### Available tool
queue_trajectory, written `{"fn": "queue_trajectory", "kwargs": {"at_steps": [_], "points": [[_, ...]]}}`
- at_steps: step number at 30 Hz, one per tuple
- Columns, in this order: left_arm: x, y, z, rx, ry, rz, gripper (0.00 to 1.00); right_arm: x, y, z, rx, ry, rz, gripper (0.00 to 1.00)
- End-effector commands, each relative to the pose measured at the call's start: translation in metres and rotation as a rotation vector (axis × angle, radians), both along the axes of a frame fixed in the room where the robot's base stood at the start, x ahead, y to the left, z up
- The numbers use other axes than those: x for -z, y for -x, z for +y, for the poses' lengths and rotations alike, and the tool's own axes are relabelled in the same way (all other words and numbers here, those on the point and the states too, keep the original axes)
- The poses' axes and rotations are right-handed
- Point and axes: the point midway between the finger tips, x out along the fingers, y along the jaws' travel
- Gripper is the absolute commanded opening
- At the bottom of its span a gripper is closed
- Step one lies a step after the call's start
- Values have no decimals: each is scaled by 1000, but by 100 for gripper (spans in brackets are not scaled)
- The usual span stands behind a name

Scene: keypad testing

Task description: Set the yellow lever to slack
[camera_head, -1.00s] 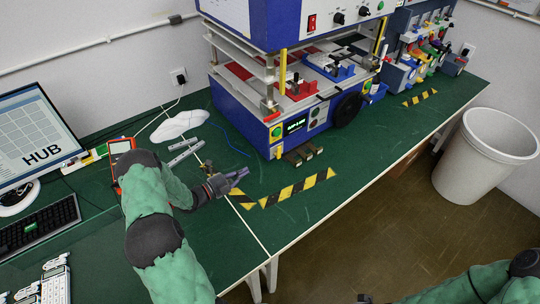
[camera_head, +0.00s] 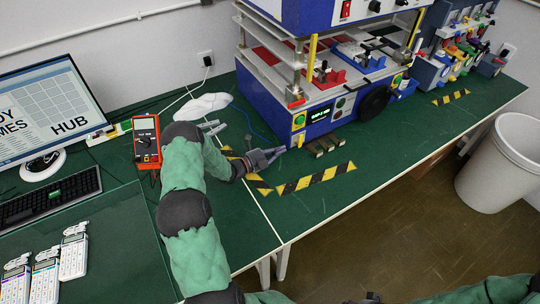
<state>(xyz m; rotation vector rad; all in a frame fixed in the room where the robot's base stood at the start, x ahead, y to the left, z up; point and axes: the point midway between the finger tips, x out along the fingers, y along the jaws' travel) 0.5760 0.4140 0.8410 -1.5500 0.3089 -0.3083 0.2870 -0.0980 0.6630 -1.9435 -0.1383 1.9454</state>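The blue and white test machine (camera_head: 272,104) stands on the green bench. A yellow upright bar (camera_head: 311,62) is at its front left corner and another yellow bar (camera_head: 414,30) at its right. I cannot tell whether either is the yellow lever, and no slack marking is readable. My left gripper (camera_head: 274,158) is low over the bench, in front of and left of the machine's front panel. Its fingers look parted and empty, touching nothing that I can make out. My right arm shows at the bottom right; its gripper cannot be made out.
Yellow-black tape strips (camera_head: 316,178) lie on the bench in front of the machine. An orange multimeter (camera_head: 146,140), a keyboard (camera_head: 48,195) and a monitor (camera_head: 45,110) are left. Several white keypads (camera_head: 73,257) lie at lower left. A white bin (camera_head: 500,168) stands beyond the bench at right.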

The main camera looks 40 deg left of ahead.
Motion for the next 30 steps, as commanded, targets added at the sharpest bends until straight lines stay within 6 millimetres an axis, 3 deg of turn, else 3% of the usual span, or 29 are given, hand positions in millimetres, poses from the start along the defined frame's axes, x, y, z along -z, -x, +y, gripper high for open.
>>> {"fn": "queue_trajectory", "kwargs": {"at_steps": [6,12,30], "points": [[1,-35,-15,2,-2,-2,0,9,0,0,0,0,0,40],[1,-52,-22,0,-1,0,0,12,0,0,0,0,0,40],[-2,-57,-23,-1,-7,11,0,11,0,0,0,0,0,40]]}}
